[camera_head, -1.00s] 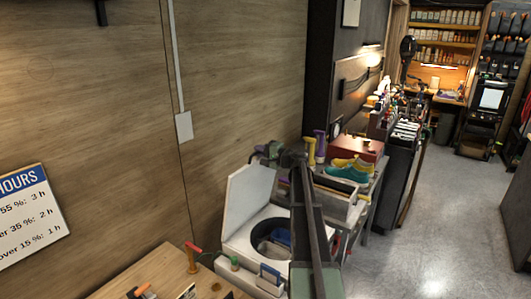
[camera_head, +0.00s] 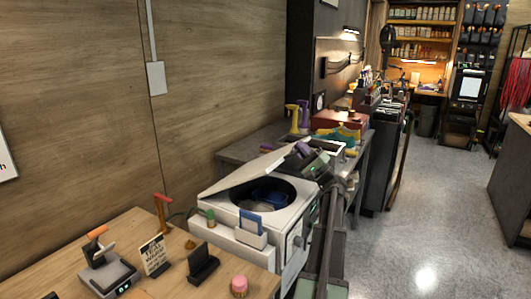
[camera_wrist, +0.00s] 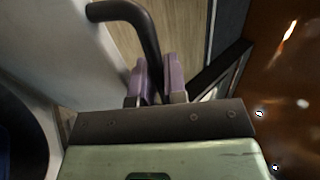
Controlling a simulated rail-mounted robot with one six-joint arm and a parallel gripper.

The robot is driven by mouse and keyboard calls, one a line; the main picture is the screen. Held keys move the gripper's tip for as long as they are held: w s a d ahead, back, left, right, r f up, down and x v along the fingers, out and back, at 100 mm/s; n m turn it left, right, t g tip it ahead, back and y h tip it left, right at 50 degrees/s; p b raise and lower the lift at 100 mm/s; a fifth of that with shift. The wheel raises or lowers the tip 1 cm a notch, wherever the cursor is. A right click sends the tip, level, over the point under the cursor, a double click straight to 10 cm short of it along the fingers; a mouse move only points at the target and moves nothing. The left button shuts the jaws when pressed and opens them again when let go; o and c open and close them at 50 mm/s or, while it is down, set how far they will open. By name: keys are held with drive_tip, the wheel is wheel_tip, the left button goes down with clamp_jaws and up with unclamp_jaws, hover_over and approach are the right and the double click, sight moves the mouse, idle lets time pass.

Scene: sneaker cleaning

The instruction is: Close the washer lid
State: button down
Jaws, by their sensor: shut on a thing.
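The white washer (camera_head: 272,215) stands beside the wooden counter, with its round dark opening showing and something blue inside. Its white lid (camera_head: 250,170) is hinged on the left and partly lowered, tilted over the opening with its right edge raised. My gripper (camera_head: 302,150) is at the lid's raised right edge. In the wrist view my gripper's purple pads (camera_wrist: 155,82) are shut on the lid's black curved handle (camera_wrist: 140,22). The white lid (camera_wrist: 75,45) fills the upper left of that view. My gripper and arm hide part of the washer's right side.
The wooden counter (camera_head: 130,235) at front left holds a small sign (camera_head: 154,254), a black holder (camera_head: 203,262) and a pink item (camera_head: 239,286). A grey bench (camera_head: 250,146) with a red box (camera_head: 339,119) and sneakers stands behind. Open floor (camera_head: 440,220) lies to the right.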

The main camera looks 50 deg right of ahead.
drive_tip(key=s+f+b, duration=0.3)
drive_tip(key=f+b, duration=0.6)
drive_tip(key=f, duration=0.1)
drive_tip(key=s+f+b, duration=0.3)
drive_tip(key=f+b, duration=0.7)
drive_tip(key=f, duration=0.1)
drive_tip(key=shift+s+d+f, duration=0.15)
drive_tip(key=shift+s+d, duration=0.05)
drive_tip(key=shift+d, duration=0.15)
drive_tip(key=c, duration=1.4)
unclamp_jaws()
drive_tip(key=shift+f, duration=0.15)
drive_tip(key=shift+c, duration=0.2)
drive_tip(key=shift+o, duration=1.2)
drive_tip(key=shift+r, duration=0.2)
